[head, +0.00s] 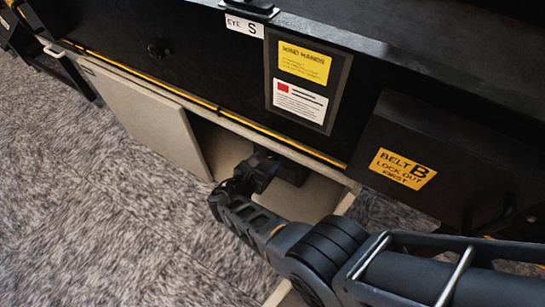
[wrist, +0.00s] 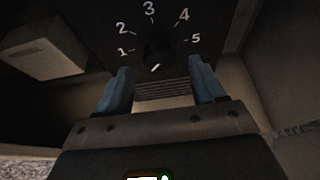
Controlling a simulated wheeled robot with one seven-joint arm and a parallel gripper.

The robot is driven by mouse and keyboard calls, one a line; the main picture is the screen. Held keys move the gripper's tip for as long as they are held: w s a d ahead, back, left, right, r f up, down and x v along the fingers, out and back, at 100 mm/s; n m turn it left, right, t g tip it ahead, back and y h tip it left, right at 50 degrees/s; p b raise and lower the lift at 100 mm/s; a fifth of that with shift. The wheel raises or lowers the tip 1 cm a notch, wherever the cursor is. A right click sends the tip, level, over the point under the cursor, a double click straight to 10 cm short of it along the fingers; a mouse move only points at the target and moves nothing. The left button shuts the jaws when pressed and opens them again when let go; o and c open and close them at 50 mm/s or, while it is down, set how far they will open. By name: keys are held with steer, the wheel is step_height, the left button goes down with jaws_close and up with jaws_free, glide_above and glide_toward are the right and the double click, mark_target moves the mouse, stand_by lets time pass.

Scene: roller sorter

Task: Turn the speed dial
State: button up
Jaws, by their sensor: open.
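The speed dial (wrist: 158,52) is a small dark knob on a black panel in the wrist view, ringed by white numbers 1 to 5. A short white slanted mark shows at its lower edge; the exact setting is hard to read in the dim light. My gripper (wrist: 161,76) is open, with one blue finger on each side below the dial. The fingers appear apart from the knob, and nothing is between them. In the head view my wrist reaches into the open cabinet under the machine, beside a dark box (head: 293,172); the dial face is hidden there.
The cabinet's beige panel (head: 150,115) stands left of the opening. The black machine body with a yellow-edged rail runs above my arm. A box labelled Belt B (head: 440,150) is at right. A pale block (wrist: 42,45) shows at left in the wrist view. Carpet at left is clear.

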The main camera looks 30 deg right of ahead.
mark_target(271, 156)
steer(key=shift+b+x, duration=0.75)
steer(key=shift+x, duration=1.3)
steer(key=shift+c, duration=0.2)
steer(key=c, duration=1)
steer(key=shift+b, duration=0.3)
steer(key=n+g+b, duration=0.1)
steer(key=n+g+h+b, duration=0.1)
steer(key=n+b, duration=0.1)
steer(key=shift+w+a+f+h, duration=0.1)
steer(key=shift+f+h, duration=0.1)
steer(key=shift+h, duration=0.1)
steer(key=shift+n+g+h+b, duration=0.5)
steer(key=shift+n+h+b, duration=0.1)
steer(key=shift+n+b, duration=0.95)
steer(key=shift+r, duration=0.1)
